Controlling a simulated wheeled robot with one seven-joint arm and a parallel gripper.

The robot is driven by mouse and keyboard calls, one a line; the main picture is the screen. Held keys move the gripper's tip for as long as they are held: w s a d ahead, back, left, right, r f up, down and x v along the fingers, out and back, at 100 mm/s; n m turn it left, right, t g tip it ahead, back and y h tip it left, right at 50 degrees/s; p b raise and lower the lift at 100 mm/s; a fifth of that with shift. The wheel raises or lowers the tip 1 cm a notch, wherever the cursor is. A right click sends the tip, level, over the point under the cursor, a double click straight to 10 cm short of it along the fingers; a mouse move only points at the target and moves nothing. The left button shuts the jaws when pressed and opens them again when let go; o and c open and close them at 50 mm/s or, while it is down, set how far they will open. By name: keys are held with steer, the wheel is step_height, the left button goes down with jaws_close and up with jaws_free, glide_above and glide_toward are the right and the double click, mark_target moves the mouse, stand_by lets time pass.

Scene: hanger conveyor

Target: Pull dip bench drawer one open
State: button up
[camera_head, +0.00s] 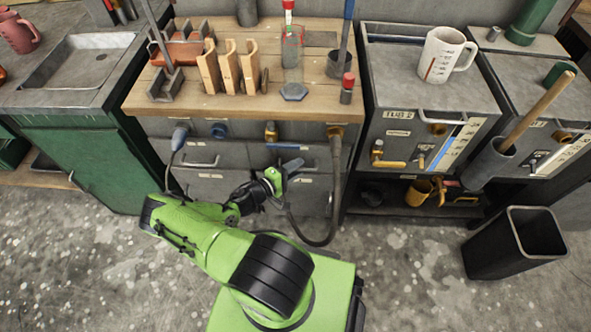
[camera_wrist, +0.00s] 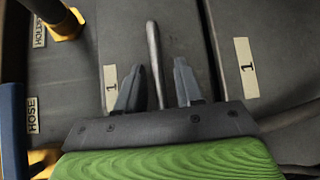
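The dip bench (camera_head: 225,105) has a wooden top and grey drawer fronts below. My gripper (camera_head: 285,172) is in front of the right-hand drawers, at the upper right drawer front (camera_head: 262,155), which looks flush and shut. In the wrist view, my gripper (camera_wrist: 158,80) is open, with one dark finger on each side of a grey bar handle (camera_wrist: 153,45). The handle lies between the fingers, with visible gaps on both sides. A label reading 1 (camera_wrist: 110,88) is beside the handle on the drawer front; another 1 label (camera_wrist: 248,68) is on the neighbouring front.
A dark hose (camera_head: 336,185) hangs from the bench's right end and loops near my arm. Brass fittings (camera_wrist: 68,25) lie left in the wrist view. A black bin (camera_head: 510,245) stands on the floor at right. Wooden racks (camera_head: 230,68) stand on the bench top.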

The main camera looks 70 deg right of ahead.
steer(key=shift+c, duration=0.3)
jaws_close()
